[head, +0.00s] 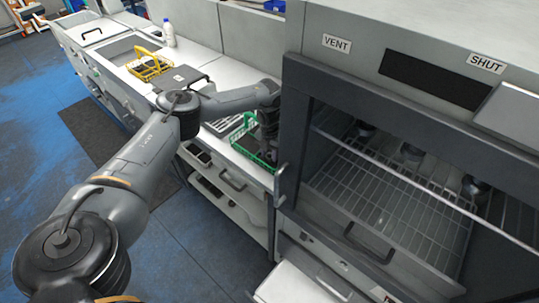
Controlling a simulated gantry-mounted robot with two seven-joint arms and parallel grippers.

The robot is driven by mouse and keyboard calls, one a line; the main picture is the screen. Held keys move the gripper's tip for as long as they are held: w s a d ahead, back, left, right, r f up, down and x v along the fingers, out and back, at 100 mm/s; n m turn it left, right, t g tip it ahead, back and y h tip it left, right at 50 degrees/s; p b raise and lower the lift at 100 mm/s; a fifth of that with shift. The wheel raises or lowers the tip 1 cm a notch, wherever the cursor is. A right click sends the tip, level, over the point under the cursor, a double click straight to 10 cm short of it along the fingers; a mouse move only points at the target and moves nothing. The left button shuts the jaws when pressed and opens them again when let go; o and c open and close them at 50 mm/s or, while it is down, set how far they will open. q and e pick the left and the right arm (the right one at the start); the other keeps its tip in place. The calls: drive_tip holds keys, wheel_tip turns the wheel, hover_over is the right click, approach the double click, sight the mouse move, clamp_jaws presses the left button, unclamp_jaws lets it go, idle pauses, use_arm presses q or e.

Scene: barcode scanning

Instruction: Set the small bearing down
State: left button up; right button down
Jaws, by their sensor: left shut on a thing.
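My left arm reaches from the lower left across to the counter. Its gripper (266,142) points down at the green basket (240,136), beside the oven-like cabinet. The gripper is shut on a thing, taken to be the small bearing. The bearing itself is too small and hidden to make out. I cannot tell whether it touches the basket's bottom. My right gripper is not in view.
The open cabinet (290,130) on the right holds a wire rack (390,195) with several dark metal parts. A yellow basket (150,66) and a white bottle (169,34) stand farther along the counter. An open drawer (285,286) juts out below.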

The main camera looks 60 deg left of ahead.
sight(270, 156)
use_arm(q)
drive_tip(key=shift+f, duration=0.3)
drive_tip(key=shift+f, duration=0.15)
drive_tip(key=o, duration=1.1)
drive_tip(key=shift+c, duration=0.2)
wheel_tip(270, 156, up, 12)
drive_tip(key=p, duration=0.3)
drive_tip(key=shift+r, duration=0.2)
